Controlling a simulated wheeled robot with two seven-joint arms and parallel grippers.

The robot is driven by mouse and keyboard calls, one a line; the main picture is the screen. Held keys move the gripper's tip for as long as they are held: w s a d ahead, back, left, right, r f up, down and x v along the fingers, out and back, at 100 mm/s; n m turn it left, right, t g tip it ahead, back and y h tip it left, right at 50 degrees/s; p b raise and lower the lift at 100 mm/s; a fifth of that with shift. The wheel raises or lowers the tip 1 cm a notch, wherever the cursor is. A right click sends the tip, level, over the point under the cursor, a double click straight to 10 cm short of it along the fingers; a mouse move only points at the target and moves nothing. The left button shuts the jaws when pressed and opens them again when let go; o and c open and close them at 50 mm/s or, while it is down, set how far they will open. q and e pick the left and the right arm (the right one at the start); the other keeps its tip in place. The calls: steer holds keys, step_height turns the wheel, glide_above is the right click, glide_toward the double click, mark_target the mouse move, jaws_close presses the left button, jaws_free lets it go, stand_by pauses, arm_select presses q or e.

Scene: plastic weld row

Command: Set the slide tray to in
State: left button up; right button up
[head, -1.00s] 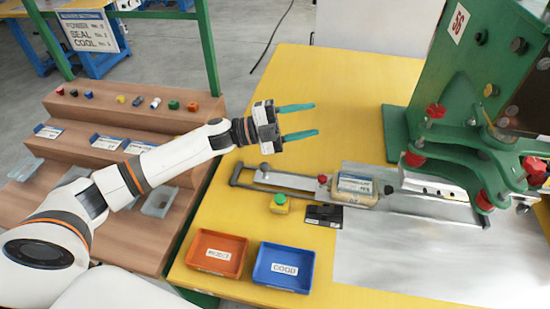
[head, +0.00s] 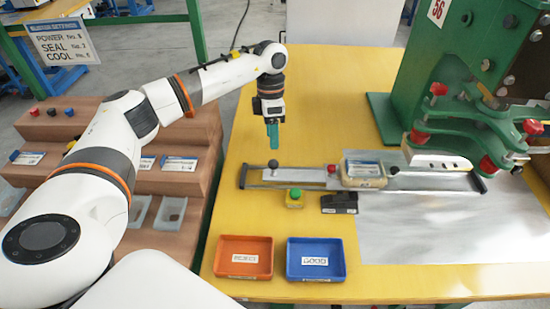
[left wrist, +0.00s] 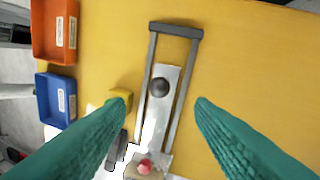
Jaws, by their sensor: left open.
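The slide tray (head: 304,174) is a flat metal plate on a rail frame lying on the yellow table. A dark ball knob (head: 273,164) stands at its left end, and a red knob sits farther right. A tan block with a labelled pack (head: 363,174) rests on the tray, left of the green press. My left gripper (head: 272,148) points down above the ball knob, apart from it. In the left wrist view its teal fingers are wide open, with the ball knob (left wrist: 159,87) between and beyond them. My right gripper is not in view.
The green press (head: 430,110) stands at the right, its head over the rail's right part. A yellow box with a green button (head: 294,198) and a black device (head: 339,203) sit in front of the rail. Orange (head: 244,277) and blue (head: 315,278) bins lie nearer.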

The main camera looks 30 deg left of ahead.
arm_select(q)
steer(key=f, duration=0.2)
steer(key=s+f, duration=0.1)
steer(key=f, duration=0.2)
steer(key=d+f, duration=0.1)
steer(key=f, duration=0.2)
steer(key=shift+s+p, duration=0.15)
steer(key=shift+p, duration=0.2)
jaws_close()
